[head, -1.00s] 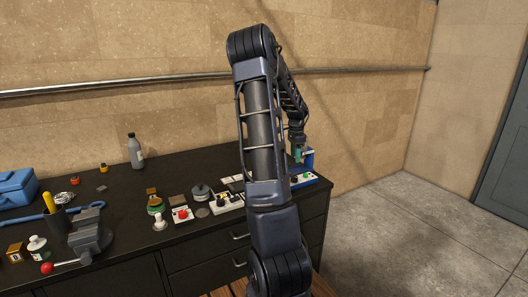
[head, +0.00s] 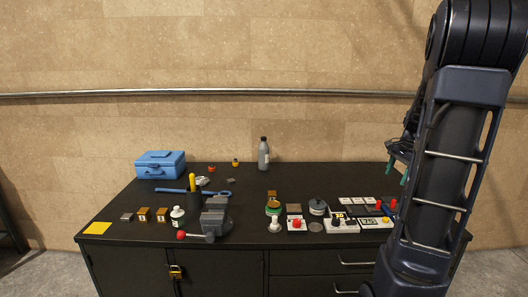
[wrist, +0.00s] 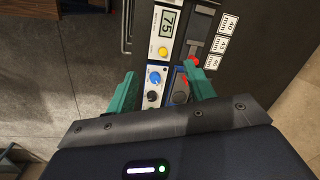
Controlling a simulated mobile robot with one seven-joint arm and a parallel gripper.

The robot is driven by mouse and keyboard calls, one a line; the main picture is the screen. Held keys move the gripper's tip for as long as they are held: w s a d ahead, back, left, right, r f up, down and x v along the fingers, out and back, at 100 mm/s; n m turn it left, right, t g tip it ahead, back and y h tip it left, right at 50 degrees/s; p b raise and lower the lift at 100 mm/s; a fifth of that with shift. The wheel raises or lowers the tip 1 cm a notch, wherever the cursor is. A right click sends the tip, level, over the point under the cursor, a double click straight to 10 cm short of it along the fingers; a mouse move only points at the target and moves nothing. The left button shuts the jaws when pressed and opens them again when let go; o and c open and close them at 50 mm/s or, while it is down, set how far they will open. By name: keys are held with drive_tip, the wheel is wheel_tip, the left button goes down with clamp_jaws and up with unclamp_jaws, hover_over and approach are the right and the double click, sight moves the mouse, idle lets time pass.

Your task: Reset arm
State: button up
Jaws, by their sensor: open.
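My gripper (head: 398,172) hangs over the right end of the black workbench (head: 290,262) in the head view, partly hidden by my own arm. In the wrist view its two teal fingers (wrist: 165,84) are spread apart, with nothing held between them. Beyond and below the fingers lie a blue-and-white panel with a blue knob (wrist: 153,77) and a blue part with a dark knob (wrist: 181,91). A controller with a display reading 75 (wrist: 168,22) and a yellow button lies farther up the picture. My arm covers the bench's right end in the head view.
A vise (head: 215,217), a blue toolbox (head: 160,164), a grey bottle (head: 263,154) and a red button box (head: 297,224) stand on the bench. Small label cards (wrist: 220,40) lie beside a grey slotted part. The bench's back middle is mostly clear.

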drive_tip(key=s+a+r+n+t, duration=0.1)
drive_tip(key=s+a+r+n, duration=0.1)
drive_tip(key=s+a+n, duration=0.4)
drive_tip(key=s+a+r+n+t+h, duration=0.1)
drive_tip(key=s+a+n, duration=0.6)
drive_tip(key=s+a, duration=0.7)
drive_tip(key=shift+a+r+t, duration=0.45)
drive_tip(key=shift+r+t, duration=0.05)
drive_tip(key=shift+r, duration=0.45)
idle(0.5)
